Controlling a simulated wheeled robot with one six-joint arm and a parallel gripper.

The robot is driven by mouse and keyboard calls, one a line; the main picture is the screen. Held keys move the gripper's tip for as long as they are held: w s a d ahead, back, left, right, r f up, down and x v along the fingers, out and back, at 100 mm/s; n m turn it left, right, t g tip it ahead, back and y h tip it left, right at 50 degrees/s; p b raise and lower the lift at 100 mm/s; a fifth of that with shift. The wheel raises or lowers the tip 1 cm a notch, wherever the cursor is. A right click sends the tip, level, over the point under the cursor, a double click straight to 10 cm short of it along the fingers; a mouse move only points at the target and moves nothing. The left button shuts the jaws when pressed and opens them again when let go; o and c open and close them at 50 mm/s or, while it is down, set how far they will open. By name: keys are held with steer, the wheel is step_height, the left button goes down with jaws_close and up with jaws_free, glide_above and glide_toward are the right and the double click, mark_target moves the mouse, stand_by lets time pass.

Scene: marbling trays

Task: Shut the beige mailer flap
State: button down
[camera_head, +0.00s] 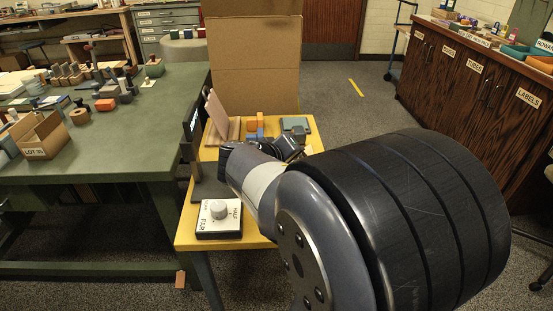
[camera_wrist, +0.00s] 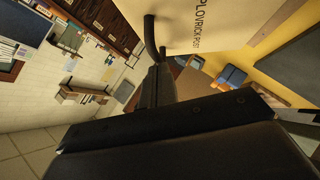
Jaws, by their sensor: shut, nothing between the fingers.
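The beige mailer (camera_head: 217,112) stands at the back left of the small yellow table in the head view. Its flap appears raised and leaning. In the wrist view, a beige panel with dark lettering (camera_wrist: 225,28) fills the upper middle, close to the fingers; I cannot tell whether it is the flap or the body. My gripper (camera_wrist: 154,42) is shut and empty beside this panel; I cannot tell whether it touches. In the head view my gripper (camera_head: 287,147) is mostly hidden behind my own arm, to the right of the mailer.
Orange and blue blocks (camera_head: 254,126) and a grey-green tray (camera_head: 295,124) sit on the yellow table (camera_head: 187,235). A dial box (camera_head: 219,220) is at its front, with a dark upright screen (camera_head: 191,128) at its left edge. A tall cardboard box (camera_head: 252,60) stands behind.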

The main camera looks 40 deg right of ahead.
steer(key=s+d+y, duration=0.1)
steer(key=d+f+m, duration=0.1)
steer(key=shift+s+d+f+t+y, duration=0.2)
steer(key=shift+s+d+t+y, duration=0.1)
steer(key=shift+s+y, duration=0.1)
steer(key=shift+s+d+f+m+y+p, duration=0.25)
steer(key=shift+d+f+m+y+p, duration=0.1)
steer(key=shift+d+f+m+y, duration=0.1)
steer(key=shift+s+d+f+m+t+y+p, duration=0.2)
steer(key=shift+s+d+f+m+t+y, duration=0.1)
steer(key=shift+f+y, duration=0.15)
steer(key=shift+s+d+f+m+t+y+p, duration=0.15)
steer(key=shift+d+f+t+y, duration=0.15)
steer(key=shift+f, duration=0.2)
steer(key=shift+s+d+f, duration=0.15)
steer(key=shift+d+f, duration=0.05)
steer(key=shift+f, duration=0.2)
steer(key=shift+s+d+f, duration=0.1)
steer(key=shift+d+f, duration=0.05)
steer(key=shift+f, duration=0.4)
